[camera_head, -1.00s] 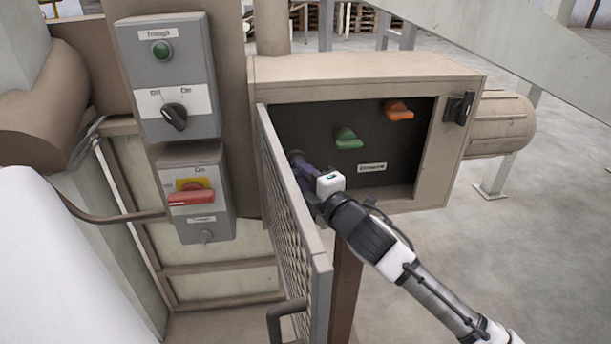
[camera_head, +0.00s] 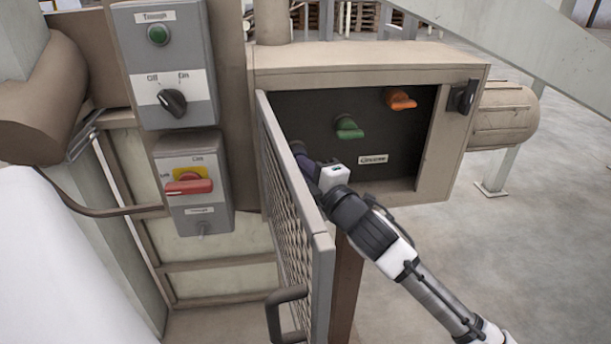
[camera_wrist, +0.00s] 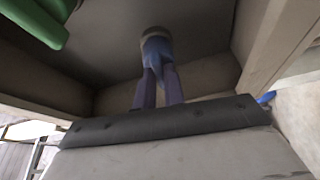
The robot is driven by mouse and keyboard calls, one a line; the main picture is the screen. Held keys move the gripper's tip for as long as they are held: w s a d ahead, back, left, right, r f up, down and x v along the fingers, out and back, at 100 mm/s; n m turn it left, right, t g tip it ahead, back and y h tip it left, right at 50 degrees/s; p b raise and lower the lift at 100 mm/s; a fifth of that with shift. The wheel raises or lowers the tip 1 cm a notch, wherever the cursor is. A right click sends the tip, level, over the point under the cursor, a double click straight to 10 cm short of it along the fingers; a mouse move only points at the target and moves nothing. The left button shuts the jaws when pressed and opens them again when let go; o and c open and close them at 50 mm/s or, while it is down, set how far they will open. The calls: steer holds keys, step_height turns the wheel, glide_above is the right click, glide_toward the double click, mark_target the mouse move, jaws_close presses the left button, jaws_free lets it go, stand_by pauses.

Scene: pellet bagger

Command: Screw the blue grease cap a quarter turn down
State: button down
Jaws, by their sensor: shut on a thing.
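The blue grease cap (camera_wrist: 155,50) sits on a round grey fitting at the back of the open box in the wrist view. My gripper (camera_wrist: 158,72) is shut on it, with its two purple fingers on either side. In the head view my gripper (camera_head: 301,154) reaches into the lower left of the box, just past the mesh door. There the cap is hidden behind my gripper and the door. The cap's exact turn angle cannot be told.
The open mesh door (camera_head: 290,215) stands close along my wrist's left side. A green handle (camera_head: 348,127) and an orange handle (camera_head: 400,99) are above, inside the beige box (camera_head: 370,66). Grey switch boxes (camera_head: 165,65) are at left. Open floor lies to the right.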

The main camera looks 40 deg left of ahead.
steer(key=m+b, duration=0.1)
steer(key=f+m+y+b, duration=0.1)
steer(key=b, duration=0.1)
steer(key=shift+m+t, duration=0.3)
steer(key=shift+m, duration=0.1)
steer(key=m+t+b, duration=0.1)
steer(key=m, duration=0.1)
steer(key=m+t+b, duration=0.1)
steer(key=m+b, duration=0.1)
steer(key=m, duration=0.1)
steer(key=shift+s+a+y+b, duration=0.15)
steer(key=shift+y+b, duration=0.15)
steer(key=m+t, duration=0.2)
steer(key=m, duration=0.3)
steer(key=shift+a+r, duration=0.1)
steer(key=shift+s+m+t+h+p, duration=0.1)
steer(key=shift+m+t+h+p, duration=0.25)
steer(key=shift+m+t+p, duration=0.7)
steer(key=shift+s+m+t+h+p, duration=0.1)
steer(key=shift+m+t+h+p, duration=0.3)
steer(key=shift+m, duration=1.25)
steer(key=c, duration=1.5)
jaws_free()
steer(key=shift+b+v, duration=1.55)
steer(key=shift+v, duration=2.15)
